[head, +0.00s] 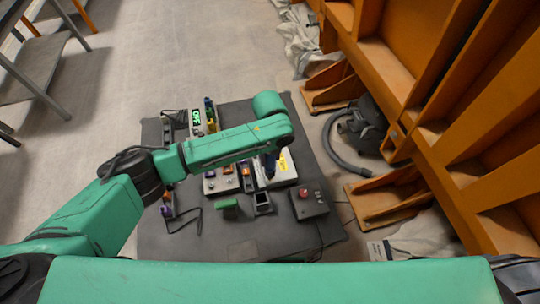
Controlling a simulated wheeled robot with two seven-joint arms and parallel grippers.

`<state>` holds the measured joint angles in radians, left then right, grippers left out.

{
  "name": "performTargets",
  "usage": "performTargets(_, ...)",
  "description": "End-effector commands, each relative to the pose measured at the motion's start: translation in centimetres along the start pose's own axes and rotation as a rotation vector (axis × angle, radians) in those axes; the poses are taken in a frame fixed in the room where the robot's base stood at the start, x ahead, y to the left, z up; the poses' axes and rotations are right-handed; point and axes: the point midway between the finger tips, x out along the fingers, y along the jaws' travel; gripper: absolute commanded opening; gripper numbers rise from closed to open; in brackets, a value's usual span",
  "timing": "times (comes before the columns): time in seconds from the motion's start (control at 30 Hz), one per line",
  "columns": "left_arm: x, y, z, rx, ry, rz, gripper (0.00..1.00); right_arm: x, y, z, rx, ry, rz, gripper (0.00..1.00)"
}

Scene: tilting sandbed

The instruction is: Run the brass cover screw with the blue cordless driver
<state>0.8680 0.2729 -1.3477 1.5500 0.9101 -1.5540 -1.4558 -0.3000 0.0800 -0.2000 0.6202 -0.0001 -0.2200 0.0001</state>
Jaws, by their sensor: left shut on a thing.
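My left arm reaches in from the left, and its forearm crosses above the dark work mat. My left gripper (270,154) points down at the forearm's far end and is mostly hidden by it. It is shut on a dark blue tool, which looks like the blue cordless driver (270,166). The driver stands roughly upright over or beside a pale grey box (284,180) with a yellow label. The brass cover screw is too small or hidden to make out, so I cannot tell whether the driver touches it. My right gripper is not in view.
The dark mat (180,240) also holds a box with a red button (308,202), a green block (227,204), a small dark device (262,203) and a meter with a green display (196,117). An orange frame (440,90) and a black vacuum (367,126) stand right.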

Motion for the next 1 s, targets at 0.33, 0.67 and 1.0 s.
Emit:
performTargets(0.33, -0.1, 0.2, -0.2, 0.0, 0.006, 0.008, 0.0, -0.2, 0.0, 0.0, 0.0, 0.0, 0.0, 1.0)
performTargets(0.67, -3.5, 0.0, 0.0, -0.001, 0.0, 0.001, 0.0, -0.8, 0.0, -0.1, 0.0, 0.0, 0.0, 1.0)
performTargets(1.0, -6.1, 0.0, 0.0, 0.0, -0.001, 0.0, 0.0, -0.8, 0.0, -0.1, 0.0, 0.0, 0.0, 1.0)
